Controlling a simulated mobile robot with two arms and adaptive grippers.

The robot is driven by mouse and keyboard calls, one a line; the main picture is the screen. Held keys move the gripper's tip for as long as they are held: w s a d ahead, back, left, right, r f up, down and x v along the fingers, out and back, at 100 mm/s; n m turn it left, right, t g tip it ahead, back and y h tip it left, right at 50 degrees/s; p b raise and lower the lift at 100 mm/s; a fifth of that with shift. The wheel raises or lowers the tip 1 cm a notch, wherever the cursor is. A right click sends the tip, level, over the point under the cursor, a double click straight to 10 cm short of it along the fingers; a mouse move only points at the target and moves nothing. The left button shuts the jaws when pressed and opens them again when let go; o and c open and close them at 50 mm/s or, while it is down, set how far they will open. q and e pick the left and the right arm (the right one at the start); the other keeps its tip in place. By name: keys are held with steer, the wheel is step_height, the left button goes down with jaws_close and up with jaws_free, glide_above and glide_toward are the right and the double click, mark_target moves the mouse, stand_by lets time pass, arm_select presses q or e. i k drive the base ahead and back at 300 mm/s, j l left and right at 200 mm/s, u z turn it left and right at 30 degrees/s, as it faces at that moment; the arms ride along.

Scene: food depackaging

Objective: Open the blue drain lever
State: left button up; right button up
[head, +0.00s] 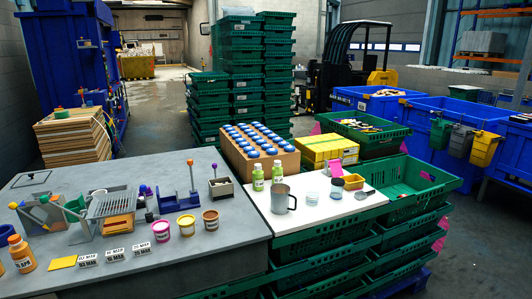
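Only the head view is given, and neither of my grippers shows in it. I cannot tell for sure which part is the blue drain lever. On the grey table, a small upright part with a blue knob (143,188) stands just right of a draining rack (110,202).
Several small tubs (186,225) and white labels (115,254) lie along the front of the grey table (225,250). An orange bottle (21,254) stands at left. Right are a steel mug (281,199), bottles (258,178) and green crates (412,180). A forklift (350,65) stands behind.

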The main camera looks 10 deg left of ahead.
mark_target(143, 188)
steer(key=i, duration=0.25)
steer(key=i+l+u, duration=0.1)
steer(key=i+u, duration=0.25)
steer(key=i+l+u, duration=0.15)
steer(key=u, duration=0.15)
steer(key=i+l+u, duration=0.35)
steer(key=k+j, duration=0.1)
